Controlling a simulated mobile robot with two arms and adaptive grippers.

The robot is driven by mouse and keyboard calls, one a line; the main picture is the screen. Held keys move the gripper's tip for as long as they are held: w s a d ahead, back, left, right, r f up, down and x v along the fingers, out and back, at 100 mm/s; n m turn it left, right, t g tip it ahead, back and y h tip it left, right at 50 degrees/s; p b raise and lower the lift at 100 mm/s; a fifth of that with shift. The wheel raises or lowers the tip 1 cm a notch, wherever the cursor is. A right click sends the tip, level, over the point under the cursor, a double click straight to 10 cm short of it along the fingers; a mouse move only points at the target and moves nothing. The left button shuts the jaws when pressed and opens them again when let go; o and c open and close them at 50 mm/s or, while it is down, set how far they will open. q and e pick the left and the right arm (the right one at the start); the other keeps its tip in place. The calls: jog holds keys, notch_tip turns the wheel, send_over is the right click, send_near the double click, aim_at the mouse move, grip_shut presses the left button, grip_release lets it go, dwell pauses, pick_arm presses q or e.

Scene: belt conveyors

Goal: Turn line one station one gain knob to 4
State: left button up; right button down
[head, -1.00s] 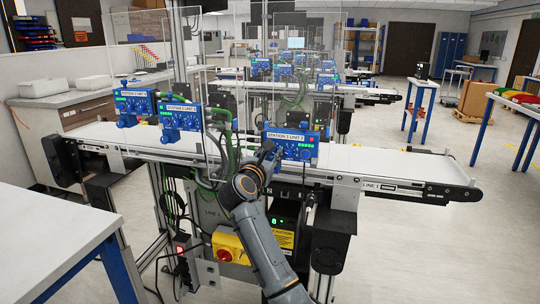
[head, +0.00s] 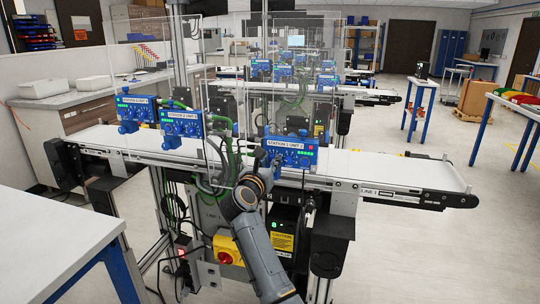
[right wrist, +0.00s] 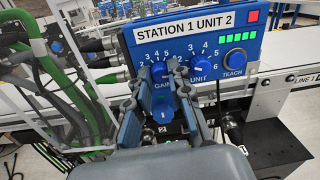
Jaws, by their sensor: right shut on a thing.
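The blue control box labelled "STATION 1 UNIT 2" (head: 298,152) stands at the front edge of the line 1 belt; it fills the top of the right wrist view (right wrist: 200,38). Its blue gain knob (right wrist: 159,71) is at the lower left of the panel, under a number scale. My right gripper (head: 264,158) is at the box's left part. In the right wrist view, its fingertips (right wrist: 157,77) are closed on both sides of the gain knob. The fingers partly hide the dial and label, and I cannot read the knob's setting. My left gripper is not in view.
The unit knob (right wrist: 203,66) and teach knob (right wrist: 235,61) sit right of the gain knob. Clear panels and green cables (right wrist: 58,75) are close on the left. Two more station boxes (head: 181,123) stand farther left. The belt (head: 390,168) is bare right of the box.

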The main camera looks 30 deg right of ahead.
jog(key=n+p, duration=0.4)
jog(key=p, duration=0.1)
jog(key=n+p, duration=0.4)
jog(key=shift+r+n+p, duration=0.2)
jog(key=shift+n+p, duration=0.1)
jog(key=shift+p, duration=0.05)
jog(key=n+p, duration=0.8)
jog(key=shift+f+t+y, duration=0.15)
jog(key=shift+t+y, duration=0.15)
jog(key=shift+t, duration=0.1)
jog(key=n+p, duration=0.5)
jog(key=n, duration=0.1)
jog(key=shift+f+n+p, duration=0.2)
jog(key=shift+n+p, duration=1.1)
jog(key=shift+n, duration=1.1)
jog(key=c, duration=1.5)
grip_release()
